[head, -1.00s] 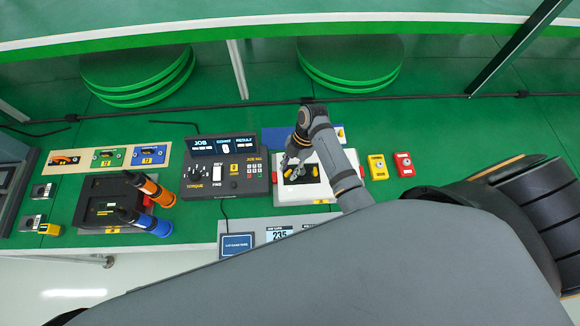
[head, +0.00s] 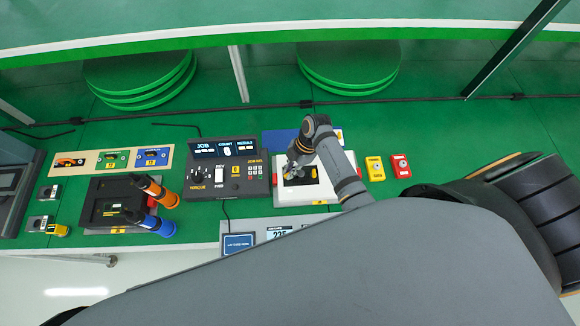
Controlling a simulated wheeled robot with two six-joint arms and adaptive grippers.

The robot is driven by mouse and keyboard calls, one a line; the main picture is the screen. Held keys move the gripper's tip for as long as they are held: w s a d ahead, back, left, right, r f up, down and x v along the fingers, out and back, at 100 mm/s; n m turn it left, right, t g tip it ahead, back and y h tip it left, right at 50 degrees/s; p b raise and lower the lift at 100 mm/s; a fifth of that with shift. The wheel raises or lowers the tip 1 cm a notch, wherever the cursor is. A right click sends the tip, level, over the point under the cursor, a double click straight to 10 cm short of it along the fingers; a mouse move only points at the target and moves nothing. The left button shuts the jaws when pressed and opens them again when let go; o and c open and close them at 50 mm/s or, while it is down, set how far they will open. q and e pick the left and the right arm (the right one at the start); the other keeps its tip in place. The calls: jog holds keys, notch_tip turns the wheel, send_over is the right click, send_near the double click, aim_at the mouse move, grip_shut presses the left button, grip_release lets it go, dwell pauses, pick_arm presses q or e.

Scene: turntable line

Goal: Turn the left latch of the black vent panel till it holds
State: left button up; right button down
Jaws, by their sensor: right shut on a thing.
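The black vent panel (head: 304,180) lies in a white block at the middle right of the bench. Yellow pieces show on it, partly covered by my gripper and wrist. My right gripper (head: 290,174) is down at the left part of the panel, where its left latch is. It is shut on a small piece there, which I take to be the left latch. The fingers hide most of it, and its exact angle is too small to tell. My left gripper is not in view.
A black controller (head: 228,184) stands just left of the white block (head: 300,197). A yellow box (head: 375,169) and a red box (head: 401,166) sit to its right. Orange and blue handled tools (head: 155,191) rest farther left. A shelf edge runs above.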

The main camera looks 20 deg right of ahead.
jog(key=m+p, duration=0.1)
jog(key=m+t+p, duration=0.1)
jog(key=shift+s+r+m+p, duration=0.2)
jog(key=shift+m+p, duration=0.1)
jog(key=shift+m, duration=0.1)
jog(key=shift+f+m+t+p, duration=0.15)
jog(key=shift+m+t+p, duration=0.25)
jog(key=shift+m+p, duration=0.45)
jog(key=shift+m, duration=0.25)
jog(key=c, duration=1.4)
grip_release()
